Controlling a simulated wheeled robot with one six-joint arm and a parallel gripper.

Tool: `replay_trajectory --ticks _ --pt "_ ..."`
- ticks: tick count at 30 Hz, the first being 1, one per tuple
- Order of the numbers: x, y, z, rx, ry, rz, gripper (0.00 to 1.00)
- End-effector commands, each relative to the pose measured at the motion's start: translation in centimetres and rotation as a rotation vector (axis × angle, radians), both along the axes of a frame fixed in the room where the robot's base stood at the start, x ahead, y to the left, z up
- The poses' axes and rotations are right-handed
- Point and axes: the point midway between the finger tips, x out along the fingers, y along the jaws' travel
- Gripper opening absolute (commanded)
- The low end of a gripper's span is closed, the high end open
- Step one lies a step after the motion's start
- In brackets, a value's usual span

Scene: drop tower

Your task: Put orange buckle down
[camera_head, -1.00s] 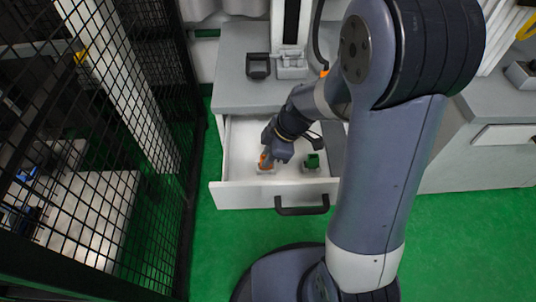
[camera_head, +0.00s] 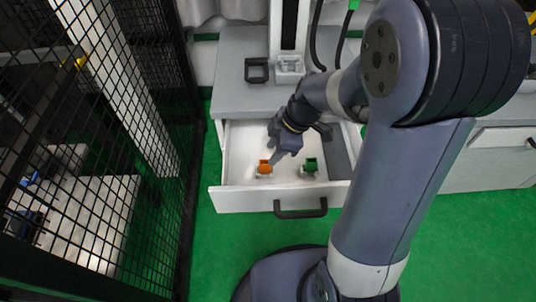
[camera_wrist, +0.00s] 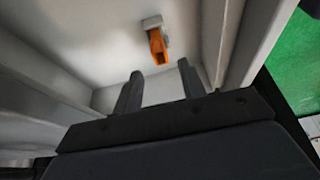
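The orange buckle (camera_head: 264,167) sits on a small light holder in the open white drawer (camera_head: 240,199), left of a green buckle (camera_head: 310,165). In the wrist view the orange buckle (camera_wrist: 157,46) lies beyond the fingertips, with a gap between them. My gripper (camera_head: 274,160) is over the drawer, just right of the orange buckle. Its two fingers (camera_wrist: 160,82) stand apart with nothing between them in the wrist view.
The drawer has a dark handle (camera_head: 301,209) at its front. A grey counter (camera_head: 232,89) above it carries a black frame-like part (camera_head: 256,71) and a grey block (camera_head: 290,68). A black mesh fence (camera_head: 150,120) stands at left. Green floor is open in front.

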Motion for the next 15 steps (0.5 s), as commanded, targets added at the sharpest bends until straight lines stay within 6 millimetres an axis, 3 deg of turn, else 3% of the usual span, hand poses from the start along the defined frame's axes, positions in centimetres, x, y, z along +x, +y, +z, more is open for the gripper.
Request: replay_trajectory --ticks 1,6,15 --pt "0.1 -0.5 1.5 0.0 -0.004 -0.003 0.39" --pt "0.0 -1.8 4.4 0.0 -0.004 -0.002 0.39" --pt "-0.2 -2.6 6.4 0.0 0.001 0.0 0.39"
